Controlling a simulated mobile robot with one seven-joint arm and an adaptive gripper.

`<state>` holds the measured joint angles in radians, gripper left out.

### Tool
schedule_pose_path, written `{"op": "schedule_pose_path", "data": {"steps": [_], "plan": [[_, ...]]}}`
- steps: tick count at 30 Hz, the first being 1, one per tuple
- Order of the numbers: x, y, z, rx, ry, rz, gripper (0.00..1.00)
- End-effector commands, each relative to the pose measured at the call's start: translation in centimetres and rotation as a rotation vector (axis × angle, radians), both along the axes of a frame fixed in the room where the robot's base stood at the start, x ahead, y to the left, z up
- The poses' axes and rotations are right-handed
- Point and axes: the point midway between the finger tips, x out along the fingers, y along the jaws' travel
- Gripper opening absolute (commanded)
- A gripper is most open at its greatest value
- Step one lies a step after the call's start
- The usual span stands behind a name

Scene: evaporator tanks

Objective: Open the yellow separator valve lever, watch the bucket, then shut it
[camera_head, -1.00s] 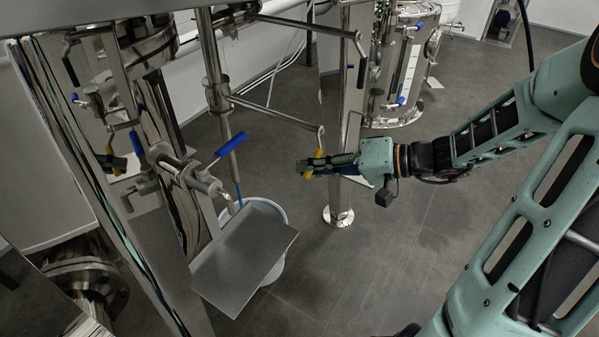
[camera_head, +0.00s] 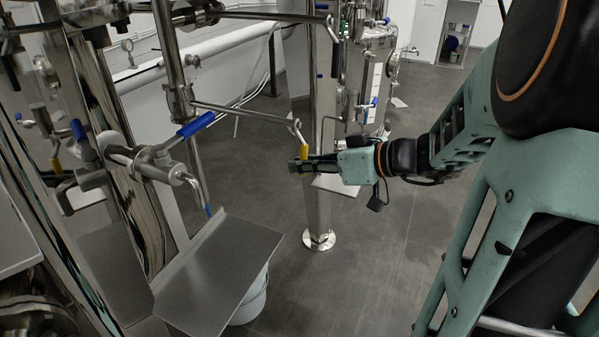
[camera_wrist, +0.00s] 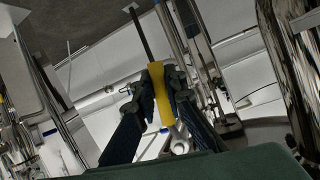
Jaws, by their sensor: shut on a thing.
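The yellow lever (camera_head: 308,165) hangs at the end of a thin horizontal metal rod in the head view. My gripper (camera_head: 299,166) is shut on it, with its fingers across the yellow part. In the wrist view the yellow lever (camera_wrist: 159,92) stands between my two dark fingers (camera_wrist: 158,105), which touch it from both sides. The bucket (camera_head: 252,298) is white and mostly hidden below a tilted grey metal tray (camera_head: 222,270). The bucket's inside is not visible.
A steel pipe valve with a blue handle (camera_head: 194,125) sits left of my gripper, above the tray. A steel post (camera_head: 319,205) stands close behind my gripper. Tanks (camera_head: 370,75) stand farther back. Grey floor (camera_head: 390,270) is open at front centre.

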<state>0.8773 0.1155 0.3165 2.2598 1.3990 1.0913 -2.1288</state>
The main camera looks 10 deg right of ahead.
Motion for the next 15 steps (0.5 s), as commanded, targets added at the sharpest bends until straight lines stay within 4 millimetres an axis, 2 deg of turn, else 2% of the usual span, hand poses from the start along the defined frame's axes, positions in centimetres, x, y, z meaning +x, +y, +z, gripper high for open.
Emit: {"op": "schedule_pose_path", "data": {"steps": [15], "plan": [[1.15,-1.04,0.1,-0.098,-0.126,-0.006,0.0]]}}
